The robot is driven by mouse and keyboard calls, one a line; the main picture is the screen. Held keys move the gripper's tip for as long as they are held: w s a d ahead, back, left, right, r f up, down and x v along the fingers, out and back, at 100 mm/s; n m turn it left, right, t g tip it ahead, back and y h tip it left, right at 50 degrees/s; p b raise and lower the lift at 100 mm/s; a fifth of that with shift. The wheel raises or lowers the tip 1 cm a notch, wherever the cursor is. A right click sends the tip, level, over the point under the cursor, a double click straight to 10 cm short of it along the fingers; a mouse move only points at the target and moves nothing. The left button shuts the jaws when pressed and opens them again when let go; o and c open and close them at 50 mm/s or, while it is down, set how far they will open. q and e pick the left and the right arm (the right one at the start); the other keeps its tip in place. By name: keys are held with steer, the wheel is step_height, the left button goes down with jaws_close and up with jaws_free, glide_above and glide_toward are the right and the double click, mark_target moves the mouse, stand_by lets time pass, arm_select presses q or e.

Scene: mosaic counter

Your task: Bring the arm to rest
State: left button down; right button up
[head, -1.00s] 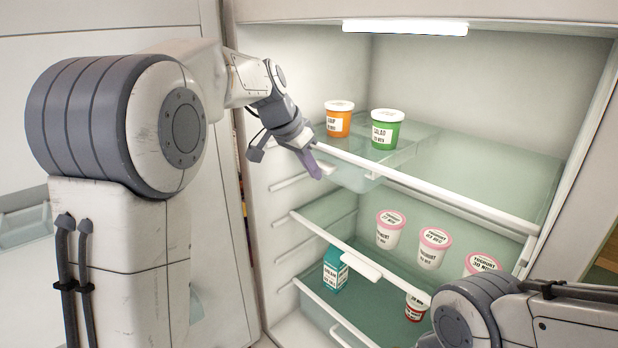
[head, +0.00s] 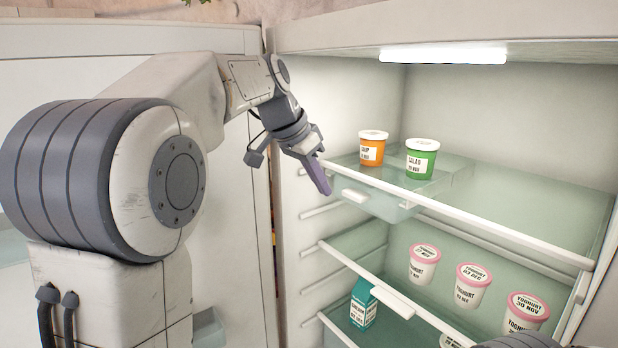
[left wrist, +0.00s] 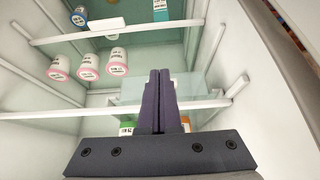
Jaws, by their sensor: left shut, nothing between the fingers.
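My left gripper (head: 318,176) is at the left front of the open fridge, just in front of the top shelf's edge. Its purple fingers are together with nothing between them, and they also show closed in the left wrist view (left wrist: 160,100). My left arm bends in from the left of the head view. Part of my right arm (head: 520,341) shows at the bottom right of the head view; its gripper is out of view.
The top shelf (head: 520,215) holds an orange soup tub (head: 372,148) and a green salad tub (head: 421,158). The fridge's side wall is close to the left gripper.

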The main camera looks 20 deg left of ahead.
arm_select(q)
steer(key=v, duration=0.4)
steer(key=s+d+f+g+b, duration=0.2)
steer(key=s+d+f, duration=0.5)
steer(key=d+f, duration=0.15)
steer(key=s+d+f+g+b, duration=0.1)
steer(key=s+d+f+g, duration=0.1)
steer(key=s+d+f, duration=0.6)
steer(key=s+f+m+g+y+b, duration=0.1)
steer(key=s+f+y+b, duration=0.1)
steer(key=s+f, duration=1.2)
steer(key=shift+s+f, duration=0.15)
steer(key=shift+f, duration=0.35)
